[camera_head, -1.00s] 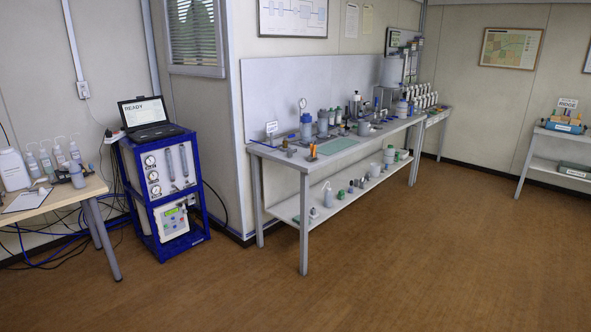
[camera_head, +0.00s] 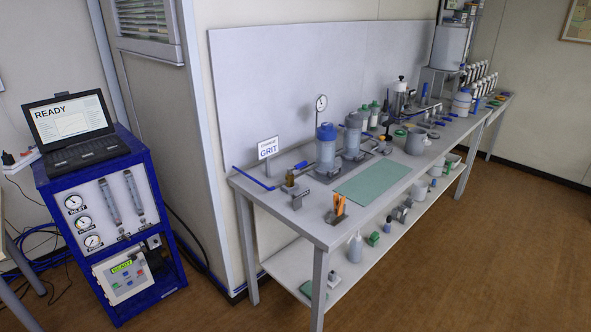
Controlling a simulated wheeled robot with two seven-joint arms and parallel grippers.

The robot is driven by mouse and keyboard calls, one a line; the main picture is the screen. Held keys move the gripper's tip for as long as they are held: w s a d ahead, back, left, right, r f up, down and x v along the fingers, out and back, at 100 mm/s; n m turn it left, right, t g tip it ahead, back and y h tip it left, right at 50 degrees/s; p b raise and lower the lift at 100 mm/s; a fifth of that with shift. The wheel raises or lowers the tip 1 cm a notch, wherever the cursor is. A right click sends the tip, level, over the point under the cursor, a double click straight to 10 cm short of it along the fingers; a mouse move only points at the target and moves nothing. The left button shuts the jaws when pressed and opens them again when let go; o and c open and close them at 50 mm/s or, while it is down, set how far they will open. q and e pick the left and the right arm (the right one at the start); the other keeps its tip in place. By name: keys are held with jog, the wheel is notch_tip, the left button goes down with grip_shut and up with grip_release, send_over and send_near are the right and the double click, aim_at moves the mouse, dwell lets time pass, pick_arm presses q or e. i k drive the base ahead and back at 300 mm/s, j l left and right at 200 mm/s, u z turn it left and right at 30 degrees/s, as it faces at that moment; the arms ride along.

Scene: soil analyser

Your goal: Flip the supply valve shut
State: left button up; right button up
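At the near left end of the grey bench, a long blue lever (camera_head: 253,177) sticks out over the left edge, close to a small brass fitting (camera_head: 290,178). A second, shorter blue handle (camera_head: 300,165) sits just behind it, near the blue-capped canister (camera_head: 326,148). I cannot tell for sure which of these is the supply valve, and no supply label is readable. Neither of my grippers is in view.
A sign reading GRIT (camera_head: 268,148) stands by the levers. A green mat (camera_head: 373,183) and an orange-handled tool in a holder (camera_head: 337,207) lie nearby. The blue-framed analyser rack (camera_head: 62,195) with a laptop (camera_head: 72,128) stands left. Brown floor (camera_head: 430,285) is clear at right.

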aim_at(289, 170)
jog(key=i+j+z, duration=0.1)
jog(key=i+z, duration=0.15)
jog(key=z, duration=0.25)
jog(key=i+j+z, duration=0.2)
jog(key=z, duration=0.3)
jog(key=i+j+z, duration=0.2)
jog(key=z, duration=0.25)
jog(key=i+j, duration=0.15)
jog(key=j, duration=0.2)
jog(key=i+j+z, duration=0.15)
jog(key=j, duration=0.5)
jog(key=i+j+z, duration=0.1)
jog(key=j, duration=0.3)
jog(key=i, duration=0.05)
